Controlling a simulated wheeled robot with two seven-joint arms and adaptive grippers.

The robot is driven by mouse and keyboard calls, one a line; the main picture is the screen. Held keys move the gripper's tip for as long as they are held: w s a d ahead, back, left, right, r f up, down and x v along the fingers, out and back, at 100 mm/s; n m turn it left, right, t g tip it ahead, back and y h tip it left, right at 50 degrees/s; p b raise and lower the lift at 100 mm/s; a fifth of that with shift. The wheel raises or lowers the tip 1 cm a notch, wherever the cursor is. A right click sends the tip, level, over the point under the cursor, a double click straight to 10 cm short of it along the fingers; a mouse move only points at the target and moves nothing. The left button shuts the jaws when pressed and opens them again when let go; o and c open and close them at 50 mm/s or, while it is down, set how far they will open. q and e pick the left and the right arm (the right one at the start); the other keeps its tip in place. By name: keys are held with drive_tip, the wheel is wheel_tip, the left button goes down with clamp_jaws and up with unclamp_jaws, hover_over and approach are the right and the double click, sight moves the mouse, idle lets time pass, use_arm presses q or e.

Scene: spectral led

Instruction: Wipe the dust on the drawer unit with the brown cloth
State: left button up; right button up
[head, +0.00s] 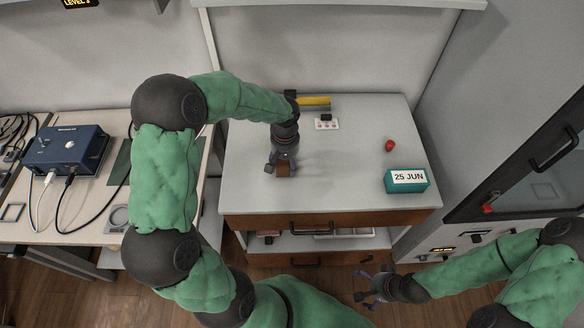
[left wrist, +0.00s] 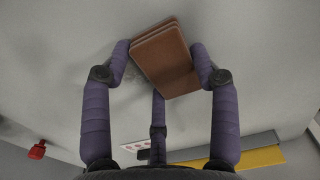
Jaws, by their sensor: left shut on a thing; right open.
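The drawer unit (head: 340,195) stands in the middle of the head view, with a light grey top and brown drawer fronts. My left gripper (head: 283,165) is over the left part of its top, shut on the brown cloth (head: 284,170). In the left wrist view the brown cloth (left wrist: 165,58) looks like a folded block between the fingers, at or close to the grey surface. A faint patch of dust (left wrist: 130,78) shows on the surface beside it. My right gripper (head: 372,287) is open and empty, low in front of the drawer unit.
A teal date block (head: 406,180) and a small red object (head: 390,145) stand on the right of the top. A yellow object (head: 314,101) and a small white card with a black item (head: 326,123) are at the back. A bench with a blue box (head: 68,150) is at left.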

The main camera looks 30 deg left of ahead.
sight(304, 169)
idle(0.3)
use_arm(q)
drive_tip(key=shift+w+d, duration=0.65)
drive_tip(key=shift+d, duration=0.3)
drive_tip(key=shift+w+d, duration=0.6)
drive_tip(key=shift+d, duration=0.35)
drive_tip(key=shift+d, duration=0.1)
drive_tip(key=shift+w+d+f, duration=0.15)
drive_tip(key=shift+w+d, duration=0.05)
drive_tip(key=shift+d, duration=0.3)
